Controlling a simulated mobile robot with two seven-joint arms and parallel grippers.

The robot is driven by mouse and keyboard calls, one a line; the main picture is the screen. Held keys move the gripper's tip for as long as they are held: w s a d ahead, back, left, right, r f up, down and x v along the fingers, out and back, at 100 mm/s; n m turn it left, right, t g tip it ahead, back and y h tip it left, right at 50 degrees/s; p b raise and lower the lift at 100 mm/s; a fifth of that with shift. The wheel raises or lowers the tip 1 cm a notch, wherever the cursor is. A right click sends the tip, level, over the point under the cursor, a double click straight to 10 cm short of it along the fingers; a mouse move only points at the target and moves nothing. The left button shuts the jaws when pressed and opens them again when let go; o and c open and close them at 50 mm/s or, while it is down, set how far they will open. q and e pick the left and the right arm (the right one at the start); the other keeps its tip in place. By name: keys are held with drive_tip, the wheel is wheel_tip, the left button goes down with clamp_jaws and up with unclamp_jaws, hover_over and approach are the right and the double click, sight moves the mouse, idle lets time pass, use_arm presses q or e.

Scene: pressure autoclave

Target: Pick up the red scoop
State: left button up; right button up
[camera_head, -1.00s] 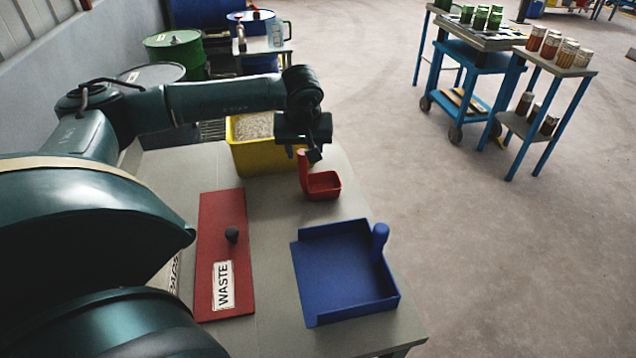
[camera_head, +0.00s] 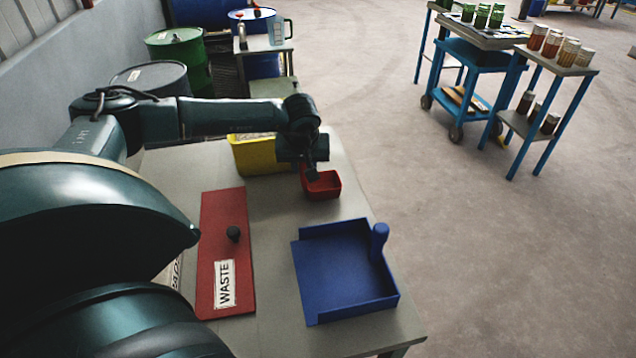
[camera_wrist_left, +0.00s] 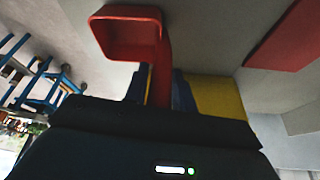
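The red scoop (camera_head: 322,186) stands on the table beside the yellow bin, with its square cup to the right and its handle upright at the left. My left gripper (camera_head: 311,174) is down over the handle and hides most of it in the head view. In the left wrist view, the scoop's handle (camera_wrist_left: 161,78) lies between the two fingers of my left gripper (camera_wrist_left: 160,92), with its cup beyond them. The fingers are very close to the handle on both sides; I cannot tell whether they grip it. My right gripper is not in view.
The yellow bin (camera_head: 262,158) stands just left of the scoop. A blue tray (camera_head: 345,268) with an upright handle and a red WASTE lid (camera_head: 222,205) lie nearer on the grey table (camera_head: 275,325). The floor to the right is clear up to the blue carts.

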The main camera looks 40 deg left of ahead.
use_arm(q)
clamp_jaws()
drive_tip(key=shift+r, duration=0.1)
